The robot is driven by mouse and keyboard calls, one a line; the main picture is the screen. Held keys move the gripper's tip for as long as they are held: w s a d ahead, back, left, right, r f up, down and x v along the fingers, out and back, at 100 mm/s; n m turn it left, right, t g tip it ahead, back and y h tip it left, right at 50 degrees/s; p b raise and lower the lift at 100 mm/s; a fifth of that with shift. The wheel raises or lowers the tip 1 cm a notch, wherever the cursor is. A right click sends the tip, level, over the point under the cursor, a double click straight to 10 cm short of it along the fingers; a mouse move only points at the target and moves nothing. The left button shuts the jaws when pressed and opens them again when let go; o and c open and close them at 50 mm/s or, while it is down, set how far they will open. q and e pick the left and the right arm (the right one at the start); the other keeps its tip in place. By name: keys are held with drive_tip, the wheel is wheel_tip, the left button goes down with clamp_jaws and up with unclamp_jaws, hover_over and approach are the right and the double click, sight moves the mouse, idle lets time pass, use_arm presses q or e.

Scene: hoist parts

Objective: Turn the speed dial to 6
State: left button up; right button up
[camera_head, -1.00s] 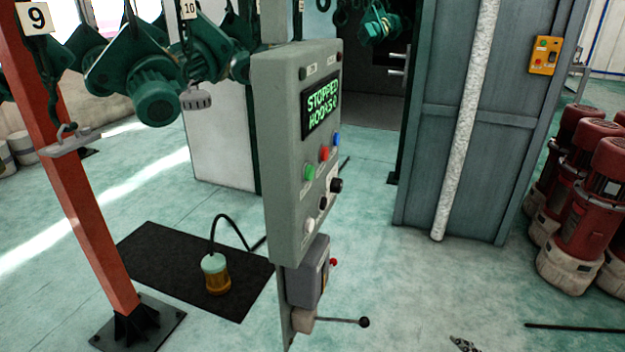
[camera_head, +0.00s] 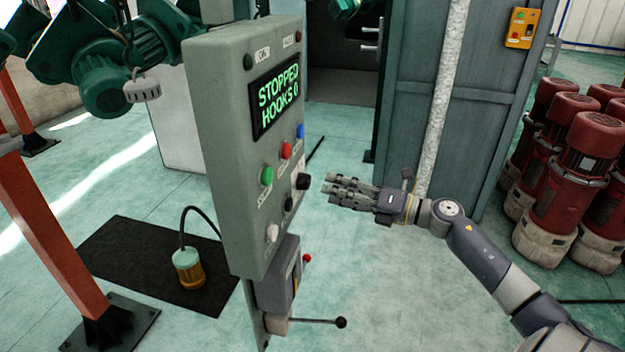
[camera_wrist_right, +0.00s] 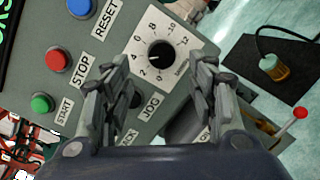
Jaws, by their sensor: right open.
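The speed dial is a black knob (camera_wrist_right: 160,57) on a white numbered plate (camera_wrist_right: 141,38) in the right wrist view. Its pale pointer mark points left, near the low numbers; the exact number is hard to read. In the head view the knob (camera_head: 303,181) sits at the right edge of the grey control panel (camera_head: 222,130). My right gripper (camera_head: 332,190) is open and empty, just right of the knob and apart from it. In the wrist view its fingers (camera_wrist_right: 163,88) spread on either side below the dial. My left gripper is not in view.
The panel has green (camera_head: 267,176), red (camera_head: 286,151) and blue (camera_head: 300,131) buttons, and a display (camera_head: 275,95) reading "STOPPED HOOKS 0". A lever (camera_head: 341,322) sticks out below. Red motors (camera_head: 578,170) stand at the right. Floor right of the panel is open.

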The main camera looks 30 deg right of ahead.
sight(309, 182)
drive_tip(key=p+x, duration=0.1)
drive_tip(key=x, duration=0.4)
drive_tip(key=shift+w+d, duration=0.1)
drive_tip(key=shift+d, duration=0.05)
drive_tip(key=shift+w+a+p, duration=0.3)
drive_tip(key=shift+w+p, duration=0.05)
drive_tip(key=shift+w+f, duration=0.1)
drive_tip(key=shift+w, duration=0.05)
drive_tip(key=shift+c, duration=0.6)
drive_tip(key=c, duration=1)
